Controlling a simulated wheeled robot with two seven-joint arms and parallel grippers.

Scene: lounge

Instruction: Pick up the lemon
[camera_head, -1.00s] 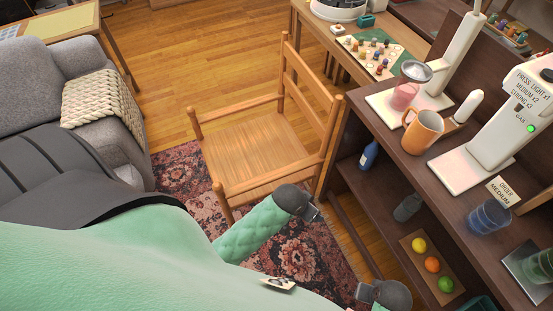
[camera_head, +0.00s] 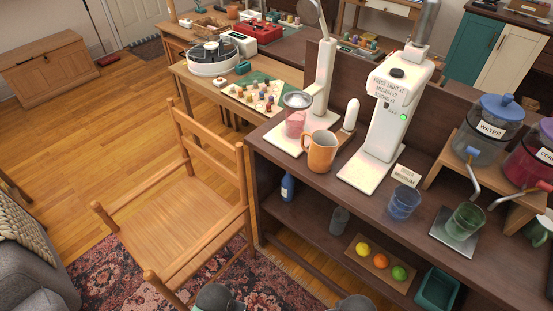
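The lemon (camera_head: 362,249) is a small yellow fruit at the left end of a wooden tray (camera_head: 361,262) on the lower shelf of the dark wooden counter. An orange (camera_head: 380,261) sits beside it, and a green lime-like fruit (camera_head: 399,273) lies at the right end. The lemon is in plain view with nothing touching it from my side. Two dark grey rounded parts of my arms show at the bottom edge, well short of the shelf. No gripper fingers show.
A wooden armchair (camera_head: 185,215) stands left of the counter (camera_head: 310,190). On the lower shelf are a blue bottle (camera_head: 287,187), a grey glass (camera_head: 339,220) left of the tray and a teal bin (camera_head: 436,287) right of it. The upper shelf overhangs them, holding a mug (camera_head: 320,151) and dispensers.

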